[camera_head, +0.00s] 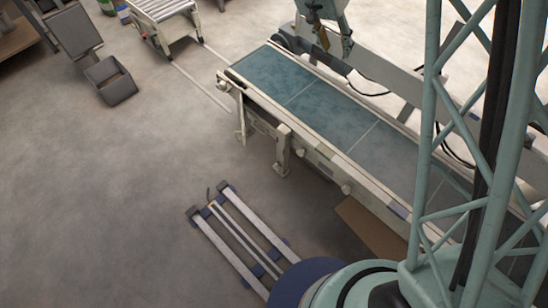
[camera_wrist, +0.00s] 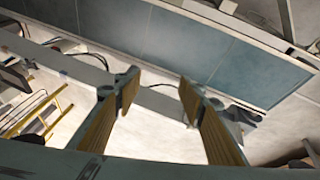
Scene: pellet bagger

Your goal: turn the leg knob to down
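My gripper (camera_wrist: 160,92) is open in the wrist view, with its two tan-padded fingers apart and nothing between them. The conveyor (camera_head: 325,122) has a blue-green belt and a pale frame. A short leg (camera_head: 282,148) stands at its near side. In the wrist view the belt (camera_wrist: 205,48) lies beyond the fingers, and no knob is clear there.
A roller conveyor (camera_head: 162,12) and a grey open bin (camera_head: 110,80) stand at the back left. My rail (camera_head: 238,238) lies on the floor in front. A yellow ladder-like frame (camera_wrist: 38,115) shows at the wrist view's left.

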